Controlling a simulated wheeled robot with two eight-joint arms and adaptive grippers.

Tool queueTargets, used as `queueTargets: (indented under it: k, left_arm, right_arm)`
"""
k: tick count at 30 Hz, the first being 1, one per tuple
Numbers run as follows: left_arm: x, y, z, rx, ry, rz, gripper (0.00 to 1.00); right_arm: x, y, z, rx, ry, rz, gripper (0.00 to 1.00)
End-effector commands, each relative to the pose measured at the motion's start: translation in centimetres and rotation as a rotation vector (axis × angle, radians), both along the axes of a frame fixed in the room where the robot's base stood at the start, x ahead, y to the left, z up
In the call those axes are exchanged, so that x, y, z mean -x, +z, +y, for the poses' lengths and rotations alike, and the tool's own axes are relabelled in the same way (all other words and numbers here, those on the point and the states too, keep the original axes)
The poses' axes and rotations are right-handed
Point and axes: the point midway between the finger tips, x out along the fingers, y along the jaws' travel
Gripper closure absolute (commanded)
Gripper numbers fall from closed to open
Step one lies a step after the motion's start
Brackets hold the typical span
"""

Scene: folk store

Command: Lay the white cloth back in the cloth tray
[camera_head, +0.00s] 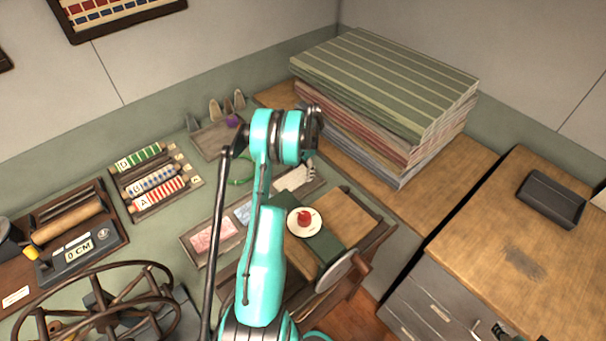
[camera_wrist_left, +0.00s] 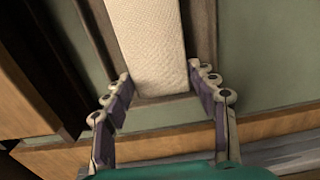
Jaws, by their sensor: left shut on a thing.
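The cloth tray (camera_head: 192,245) is a long wooden tray on the green bench, with a pink cloth (camera_head: 213,236), a blue cloth (camera_head: 243,213) and the white cloth (camera_head: 293,180) in a row. The white cloth is at the tray's right end, partly hidden by my left arm. My left gripper (camera_head: 308,172) is at this end. In the left wrist view its fingers (camera_wrist_left: 165,82) are shut on the white cloth (camera_wrist_left: 148,40), which lies between the tray's wooden walls (camera_wrist_left: 103,35).
A tall fabric stack (camera_head: 385,85) is behind right. A wooden cabinet top (camera_head: 480,225) is at right.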

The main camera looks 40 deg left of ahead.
Motion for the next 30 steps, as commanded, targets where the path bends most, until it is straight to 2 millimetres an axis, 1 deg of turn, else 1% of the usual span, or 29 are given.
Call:
queueTargets:
  k: [1,3,11,15,16,17,18,26,30]
  left_arm:
    - [0.0,-1.1,0.0,0.0,0.0,0.0,0.76]
    - [0.0,-1.9,0.0,0.0,0.0,0.0,0.76]
    - [0.0,-1.9,0.0,0.0,0.0,0.0,0.76]
    - [0.0,-2.4,0.0,0.0,0.0,0.0,0.76]
    - [0.0,-2.3,0.0,0.0,0.0,0.0,0.34]
    - [0.0,-2.2,0.0,0.0,0.0,0.0,0.27]
    - [0.0,-2.2,0.0,0.0,0.0,0.0,0.22]
    - [0.0,-2.2,0.0,0.0,0.0,0.0,0.22]
    - [0.0,-1.6,0.0,0.0,0.0,0.0,0.22]
  right_arm:
    - [0.0,-0.3,0.0,0.0,0.0,0.0,0.6]
    - [0.0,-0.5,0.0,0.0,0.0,0.0,0.6]
    - [0.0,-0.4,0.0,0.0,0.0,0.0,0.6]
    - [0.0,-0.9,0.0,0.0,0.0,0.0,0.6]
    - [0.0,-0.8,0.0,0.0,0.0,0.0,0.6]
    - [0.0,-0.8,0.0,0.0,0.0,0.0,0.6]
    - [0.0,-0.8,0.0,0.0,0.0,0.0,0.6]
    - [0.0,-0.7,0.0,0.0,0.0,0.0,0.6]
    - [0.0,-0.1,0.0,0.0,0.0,0.0,0.6]
